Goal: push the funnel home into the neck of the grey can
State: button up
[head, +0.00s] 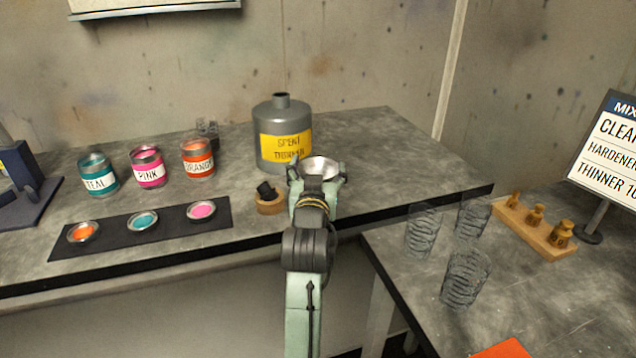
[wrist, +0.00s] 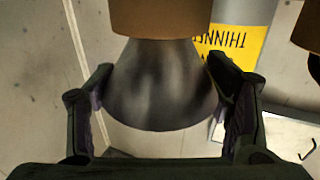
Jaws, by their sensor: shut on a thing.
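The grey can (head: 283,125) stands upright on the bench with a yellow "spent thinner" label and a short open neck (head: 282,100). Part of its label shows upside down in the wrist view (wrist: 240,42). My gripper (head: 317,172) is in front of the can, its fingers closed on both sides of the metal funnel (wrist: 160,90). The funnel's bright mouth (head: 320,166) faces up in the head view. Its narrow end meets a tan ring-like piece (wrist: 160,18) in the wrist view; whether it rests in it is unclear. The spout is hidden.
A wooden ring with a black stopper (head: 268,198) sits left of my gripper. Teal, pink and orange paint tins (head: 147,167) stand left, behind a dark mat (head: 145,228) with small lids. Clear cups (head: 465,277) and a wooden weight block (head: 535,232) occupy the right bench.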

jog(key=shift+c, duration=0.7)
